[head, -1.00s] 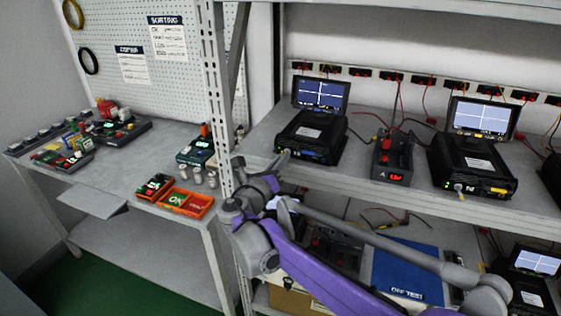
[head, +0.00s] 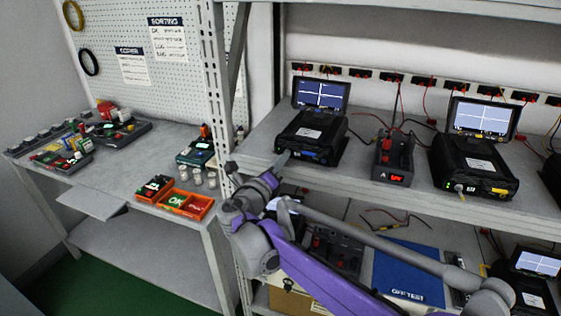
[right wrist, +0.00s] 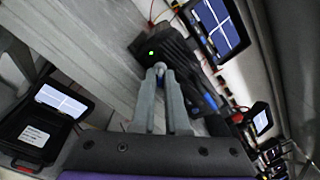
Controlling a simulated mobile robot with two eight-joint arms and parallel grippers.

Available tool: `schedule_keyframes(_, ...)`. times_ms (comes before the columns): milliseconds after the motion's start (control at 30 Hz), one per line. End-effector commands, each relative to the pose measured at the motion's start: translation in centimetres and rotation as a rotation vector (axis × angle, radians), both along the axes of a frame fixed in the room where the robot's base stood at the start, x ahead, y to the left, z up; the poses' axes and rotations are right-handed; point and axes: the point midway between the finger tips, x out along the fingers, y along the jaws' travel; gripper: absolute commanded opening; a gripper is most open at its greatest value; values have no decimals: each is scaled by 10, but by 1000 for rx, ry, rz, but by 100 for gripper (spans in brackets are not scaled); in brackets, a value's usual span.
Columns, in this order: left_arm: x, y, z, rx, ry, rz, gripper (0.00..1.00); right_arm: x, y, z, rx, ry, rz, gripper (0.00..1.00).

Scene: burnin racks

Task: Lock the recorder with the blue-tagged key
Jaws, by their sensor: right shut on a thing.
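A black recorder (head: 312,138) with a raised screen stands at the left end of the rack's upper shelf. My right gripper (head: 282,160) reaches its front left corner. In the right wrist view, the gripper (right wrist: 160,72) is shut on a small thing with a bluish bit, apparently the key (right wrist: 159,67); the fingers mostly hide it. Its tip is close against the recorder's front (right wrist: 176,55), beside a green light. I cannot tell whether it is in the lock. My left gripper is not in view.
A second recorder (head: 472,168) stands further right, with a red-display supply unit (head: 393,160) between the two. The rack's upright post (head: 217,95) is close left of my right wrist. A bench (head: 100,180) at left holds orange trays (head: 187,204). Below lies a blue mat (head: 405,268).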

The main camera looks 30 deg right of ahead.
Motion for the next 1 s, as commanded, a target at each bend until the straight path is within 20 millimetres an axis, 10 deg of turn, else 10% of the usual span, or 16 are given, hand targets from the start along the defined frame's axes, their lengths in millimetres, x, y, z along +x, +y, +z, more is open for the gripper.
schedule_keyframes(133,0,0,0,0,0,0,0,0,0,-1,3,0,0,0)
schedule_keyframes(200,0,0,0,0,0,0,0,0,0,-1,3,0,0,19)
schedule_keyframes(533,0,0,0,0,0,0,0,-4,7,-1,2,-1,2,19)
schedule_keyframes(1000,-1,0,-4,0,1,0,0,-55,75,-1,3,0,4,19)
